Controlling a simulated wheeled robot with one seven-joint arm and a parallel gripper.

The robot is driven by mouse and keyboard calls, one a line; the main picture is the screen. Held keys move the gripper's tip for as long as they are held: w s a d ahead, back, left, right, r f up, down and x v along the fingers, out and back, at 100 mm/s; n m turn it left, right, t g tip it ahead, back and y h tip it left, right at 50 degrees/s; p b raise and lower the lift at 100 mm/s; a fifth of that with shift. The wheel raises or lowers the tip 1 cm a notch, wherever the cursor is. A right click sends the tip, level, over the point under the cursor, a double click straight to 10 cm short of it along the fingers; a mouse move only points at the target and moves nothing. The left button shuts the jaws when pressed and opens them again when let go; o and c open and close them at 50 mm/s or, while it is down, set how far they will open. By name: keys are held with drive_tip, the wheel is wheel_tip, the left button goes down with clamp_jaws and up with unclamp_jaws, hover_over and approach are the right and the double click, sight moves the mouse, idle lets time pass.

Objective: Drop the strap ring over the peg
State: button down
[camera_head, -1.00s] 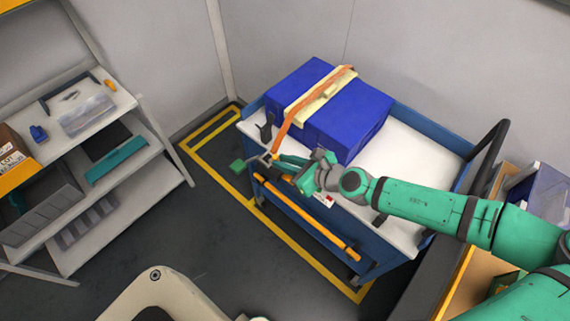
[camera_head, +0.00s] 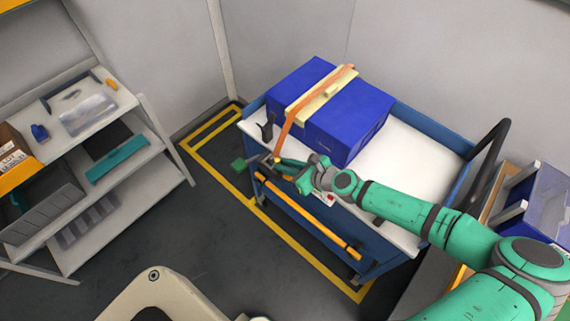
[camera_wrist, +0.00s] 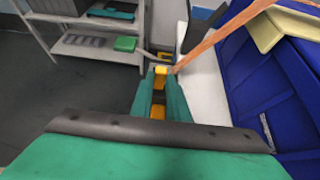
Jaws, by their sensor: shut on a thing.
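The orange strap (camera_head: 291,118) runs over a pale yellow bar (camera_head: 321,94) on the blue box and down to my gripper (camera_head: 279,162). My gripper is shut on the strap's end, at the cart's near left edge. In the wrist view the fingertips (camera_wrist: 161,75) close on a small yellow piece at the strap's end; the ring's shape is too small to make out. A dark upright piece (camera_head: 265,131) stands at the cart's left corner, behind the gripper. A small dark bracket beside the fingertips is partly hidden. I cannot tell which one is the peg.
The blue box (camera_head: 345,118) sits on the white top of the blue cart (camera_head: 395,200). An orange bar (camera_head: 305,216) runs along the cart's near side. Shelves (camera_head: 90,140) stand at left, with open floor between.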

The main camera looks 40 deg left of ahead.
drive_tip(key=shift+f, duration=0.1)
drive_tip(key=c, duration=1.7)
unclamp_jaws()
drive_tip(key=shift+w, duration=0.1)
drive_tip(key=shift+a, duration=0.1)
